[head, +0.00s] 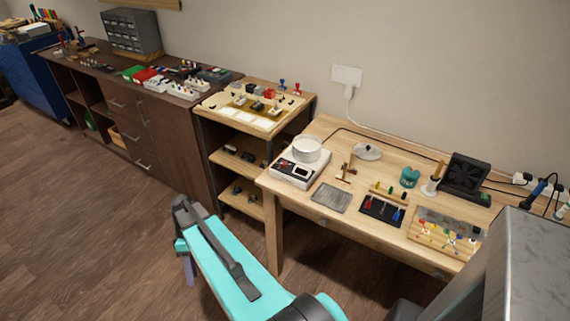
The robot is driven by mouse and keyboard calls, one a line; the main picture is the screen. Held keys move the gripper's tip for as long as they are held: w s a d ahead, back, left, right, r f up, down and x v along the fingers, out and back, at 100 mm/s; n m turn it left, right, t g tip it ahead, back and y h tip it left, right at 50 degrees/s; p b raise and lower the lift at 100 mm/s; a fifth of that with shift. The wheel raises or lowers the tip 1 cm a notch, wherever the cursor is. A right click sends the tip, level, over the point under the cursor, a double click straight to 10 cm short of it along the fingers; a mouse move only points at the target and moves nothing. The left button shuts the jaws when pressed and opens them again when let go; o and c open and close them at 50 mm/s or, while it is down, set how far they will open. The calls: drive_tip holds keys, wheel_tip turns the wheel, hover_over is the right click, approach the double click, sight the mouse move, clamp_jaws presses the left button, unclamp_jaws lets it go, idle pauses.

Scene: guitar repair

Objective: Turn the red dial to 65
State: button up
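A white box-shaped device (299,170) with a round white pot (307,149) on top stands at the left end of the light wooden workbench (330,130). Its front panel has a dark display and small red marks. They are too small to tell whether one is the red dial, and no number can be read. My teal arm reaches up from the bottom middle toward the lower left, over the floor and apart from the bench.
A grey metal tray (331,198), a dark mat (382,209) with coloured-handled tools, a teal container (410,177) and a black fan-like unit (465,175) are on the bench. A wooden shelf unit (257,121) stands left of it. Floor at left is clear.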

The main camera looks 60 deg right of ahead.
drive_tip(key=w+d+r+t, duration=0.35)
drive_tip(key=d+r, duration=0.65)
drive_tip(key=d, duration=0.6)
wheel_tip(320, 180, up, 24)
drive_tip(key=r+m+t+h+b, duration=0.1)
drive_tip(key=m+t+h+b, duration=0.1)
drive_tip(key=m+t+h, duration=0.3)
hover_over(284, 162)
drive_tip(key=s+d, duration=0.2)
drive_tip(key=s, duration=0.4)
drive_tip(key=y, duration=0.1)
drive_tip(key=shift+a+f+m+g, duration=0.1)
drive_tip(key=shift+f+m+g, duration=0.15)
drive_tip(key=shift+m+g, duration=0.1)
drive_tip(key=shift+p, duration=0.3)
drive_tip(key=shift+a+p+x, duration=0.15)
drive_tip(key=shift+p+x, duration=0.5)
drive_tip(key=shift+x, duration=2.8)
drive_tip(key=shift+a+p+x, duration=0.15)
drive_tip(key=shift+p+x, duration=0.45)
drive_tip(key=shift+x, duration=2.9)
